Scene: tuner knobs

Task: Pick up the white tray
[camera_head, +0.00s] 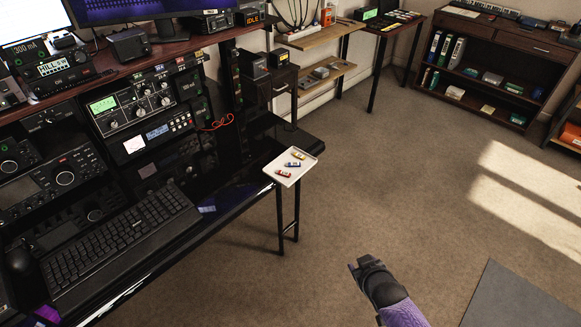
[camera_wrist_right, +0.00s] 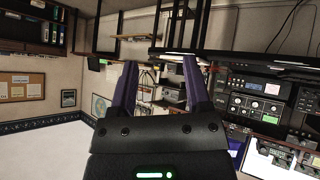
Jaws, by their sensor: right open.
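The white tray (camera_head: 284,180) is a small, shallow square with a raised rim. It sits at the near right corner of the black desk (camera_head: 262,134) in the head view. Three small coloured pieces (camera_head: 293,164) lie in it: one yellowish, one blue, one red. My right gripper (camera_head: 362,264) is in front of the desk, below and to the right of the tray in the picture, apart from it. In the right wrist view its two purple fingers (camera_wrist_right: 160,78) are spread with nothing held between them. My left gripper is not in view.
A black keyboard (camera_head: 120,238) and stacked radio gear (camera_head: 145,108) fill the desk left of the tray. A desk leg (camera_head: 280,222) stands below the tray. The carpet (camera_head: 400,165) to the right is open floor. A dark cabinet (camera_head: 490,60) stands at the back right.

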